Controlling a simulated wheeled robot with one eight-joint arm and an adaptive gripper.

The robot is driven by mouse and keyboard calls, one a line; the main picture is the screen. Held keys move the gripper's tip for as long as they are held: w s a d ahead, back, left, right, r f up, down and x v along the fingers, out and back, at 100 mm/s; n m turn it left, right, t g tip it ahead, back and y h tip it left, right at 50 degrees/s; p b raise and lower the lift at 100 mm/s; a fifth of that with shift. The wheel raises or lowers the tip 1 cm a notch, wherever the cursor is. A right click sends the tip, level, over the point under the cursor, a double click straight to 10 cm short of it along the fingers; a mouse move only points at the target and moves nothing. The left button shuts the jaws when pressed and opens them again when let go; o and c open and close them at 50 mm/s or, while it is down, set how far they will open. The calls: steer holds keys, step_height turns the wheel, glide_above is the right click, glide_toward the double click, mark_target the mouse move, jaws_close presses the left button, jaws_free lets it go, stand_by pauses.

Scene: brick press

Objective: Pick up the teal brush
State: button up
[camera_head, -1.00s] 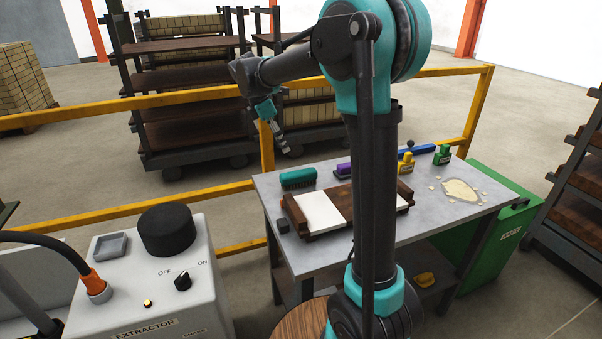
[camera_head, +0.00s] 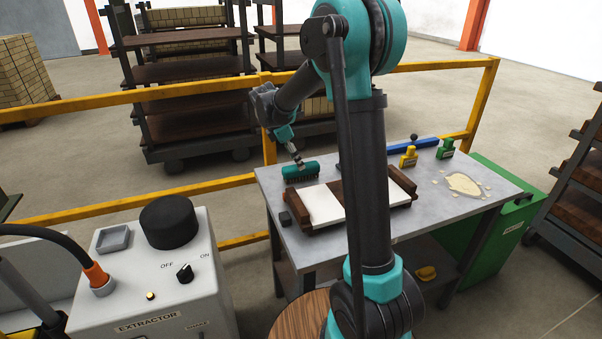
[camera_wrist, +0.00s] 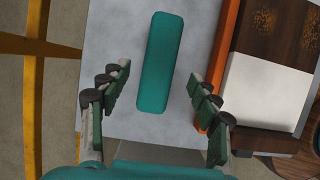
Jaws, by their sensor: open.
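The teal brush (camera_head: 300,172) lies on the back left part of the grey table, bristles down, in the head view. In the wrist view the brush (camera_wrist: 161,62) is a long teal block seen from above, upright in the picture. My gripper (camera_head: 299,162) is just above the brush in the head view. In the wrist view my gripper (camera_wrist: 157,82) is open, with one finger on each side of the brush's lower part and a gap on both sides. Nothing is between the fingers in a grip; the exact height above the brush is hard to tell.
A wooden frame with a white panel (camera_head: 322,204) stands close right of the brush. A yellow block (camera_head: 408,158), a green block (camera_head: 446,149) and a blue bar (camera_head: 415,145) lie farther right. A yellow rail (camera_head: 200,191) runs behind the table (camera_head: 432,207).

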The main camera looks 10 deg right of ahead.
steer(key=x, duration=0.5)
steer(key=shift+w, duration=0.15)
steer(key=shift+r, duration=0.1)
steer(key=shift+c, duration=0.2)
jaws_close()
steer(key=shift+r, duration=0.1)
step_height(320, 180, up, 20)
stand_by(0.5)
